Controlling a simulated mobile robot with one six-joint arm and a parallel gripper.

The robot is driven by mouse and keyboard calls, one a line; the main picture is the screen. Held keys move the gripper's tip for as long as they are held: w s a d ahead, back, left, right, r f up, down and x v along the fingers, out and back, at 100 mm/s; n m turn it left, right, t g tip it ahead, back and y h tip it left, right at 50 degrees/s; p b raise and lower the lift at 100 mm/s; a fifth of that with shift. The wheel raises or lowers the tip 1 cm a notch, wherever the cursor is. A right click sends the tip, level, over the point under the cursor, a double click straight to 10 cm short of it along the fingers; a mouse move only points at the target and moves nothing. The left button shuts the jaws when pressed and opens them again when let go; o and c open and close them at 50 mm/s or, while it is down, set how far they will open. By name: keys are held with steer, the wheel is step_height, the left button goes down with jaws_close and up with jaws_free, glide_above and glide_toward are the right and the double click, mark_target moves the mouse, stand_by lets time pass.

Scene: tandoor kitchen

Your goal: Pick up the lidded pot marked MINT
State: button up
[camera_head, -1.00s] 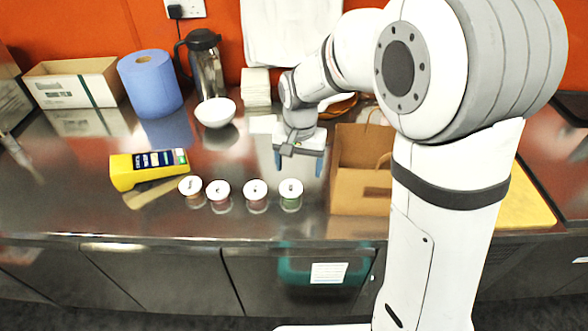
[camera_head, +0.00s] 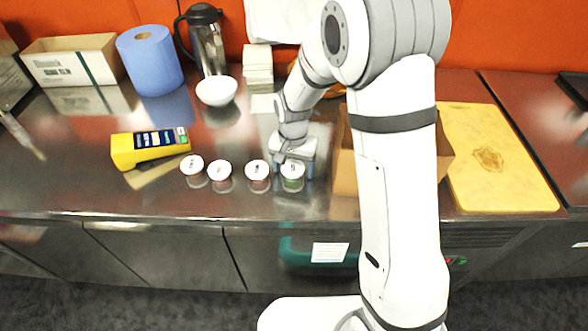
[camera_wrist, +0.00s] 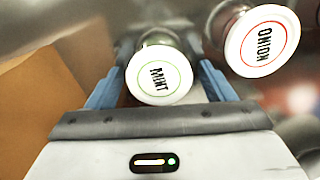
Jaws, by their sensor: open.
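The MINT pot (camera_wrist: 159,76) has a white lid with a green ring and lettering. In the wrist view it sits between the two blue fingers of my gripper (camera_wrist: 163,88), which are open with a gap on each side of the lid. In the head view the MINT pot (camera_head: 292,177) is the rightmost in a row of small white-lidded pots, with greenish contents. My gripper (camera_head: 293,165) is down at this pot, its fingers around it. Contact with the pot cannot be told.
Other lidded pots (camera_head: 220,177) continue leftward. A cardboard box (camera_head: 344,165) is close on the right, partly behind my arm. A yellow card terminal (camera_head: 150,147) lies left; a white bowl (camera_head: 216,91) stands behind.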

steer(key=shift+c, duration=0.5)
steer(key=c, duration=0.8)
steer(key=shift+r, duration=0.1)
steer(key=shift+c, duration=0.2)
